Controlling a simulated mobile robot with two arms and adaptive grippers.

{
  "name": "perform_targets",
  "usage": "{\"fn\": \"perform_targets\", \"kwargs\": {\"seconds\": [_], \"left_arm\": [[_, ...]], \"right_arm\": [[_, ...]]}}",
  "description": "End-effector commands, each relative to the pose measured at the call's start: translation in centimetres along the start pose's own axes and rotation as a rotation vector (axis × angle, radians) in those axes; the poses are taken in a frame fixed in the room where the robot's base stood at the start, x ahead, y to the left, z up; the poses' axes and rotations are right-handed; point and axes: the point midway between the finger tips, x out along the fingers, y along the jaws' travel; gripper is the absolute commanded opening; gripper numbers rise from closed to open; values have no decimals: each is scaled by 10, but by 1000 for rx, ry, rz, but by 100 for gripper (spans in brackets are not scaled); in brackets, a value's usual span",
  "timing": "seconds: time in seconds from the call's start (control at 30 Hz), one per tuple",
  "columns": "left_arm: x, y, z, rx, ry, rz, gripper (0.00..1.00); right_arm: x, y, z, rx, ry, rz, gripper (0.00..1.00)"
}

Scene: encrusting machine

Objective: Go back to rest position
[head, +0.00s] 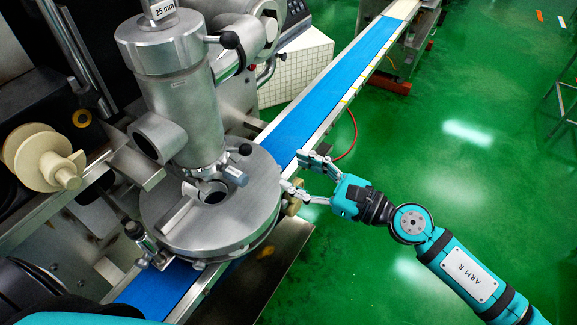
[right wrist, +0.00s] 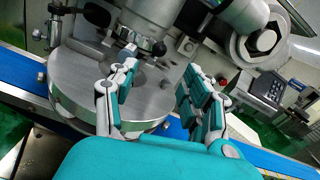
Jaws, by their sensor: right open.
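My right gripper (head: 294,172) is at the right edge of the encrusting machine's round metal disc (head: 240,220). Its fingers are spread apart with nothing between them. In the right wrist view the open fingers (right wrist: 155,85) point at the disc (right wrist: 75,80) and the metal column above it. I cannot tell whether a finger touches the disc's edge. My right arm reaches in from the lower right. My left gripper is not in view; only a dark and teal part of me shows at the lower left.
The machine's upright metal cylinder (head: 190,100) stands over the disc. A blue conveyor belt (head: 325,90) runs under the disc toward the upper right. A cream screw-shaped part (head: 42,155) sits at the left. Green floor (head: 470,190) is open on the right.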

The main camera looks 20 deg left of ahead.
Motion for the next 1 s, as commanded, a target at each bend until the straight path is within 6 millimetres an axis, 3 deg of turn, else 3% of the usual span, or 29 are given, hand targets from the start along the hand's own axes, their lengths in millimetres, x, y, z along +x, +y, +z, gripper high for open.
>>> {"fn": "perform_targets", "kwargs": {"seconds": [0.47, 0.57, 0.67, 0.77, 0.8, 0.9, 1.0], "left_arm": [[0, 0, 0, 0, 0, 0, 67], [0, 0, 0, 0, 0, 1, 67], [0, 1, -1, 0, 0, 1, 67], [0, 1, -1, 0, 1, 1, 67], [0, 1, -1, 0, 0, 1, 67], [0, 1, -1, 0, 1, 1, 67], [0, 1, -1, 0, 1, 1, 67]], "right_arm": [[0, -1, -1, 7, 0, -3, 49], [-2, -13, -12, 102, -2, -47, 49], [-10, -42, -46, 350, -14, -164, 49], [-32, -76, -102, 707, -49, -340, 49], [-44, -87, -129, 856, -70, -417, 49], [-80, -101, -196, 1193, -132, -605, 49], [-120, -96, -262, 1487, -205, -786, 49]]}}
